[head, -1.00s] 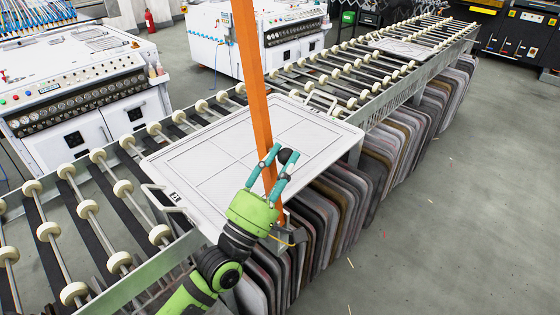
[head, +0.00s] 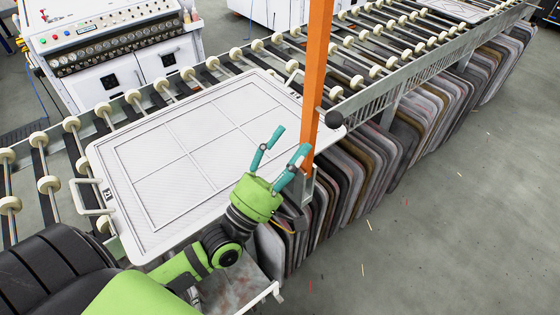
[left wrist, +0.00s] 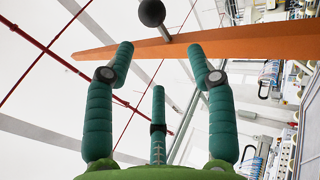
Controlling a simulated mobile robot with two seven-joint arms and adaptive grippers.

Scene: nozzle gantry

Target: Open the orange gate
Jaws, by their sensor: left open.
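The orange gate shows as a tall upright orange bar (head: 317,75) at the near edge of the roller conveyor. A black ball knob (head: 333,119) sticks out at its right side. My left gripper (head: 288,143) is open and empty, left of the bar and a little below the knob; one teal fingertip overlaps the bar's left edge in the head view. In the left wrist view the orange bar (left wrist: 240,42) crosses beyond the spread fingers, and the knob (left wrist: 152,12) is past the fingertips. I cannot tell whether any finger touches the bar. My right gripper is not in view.
A white framed tray (head: 200,165) with handles lies on the rollers behind my left arm. Several dark panels (head: 350,185) stand in a row under the conveyor. A white control machine (head: 120,50) is at the back left.

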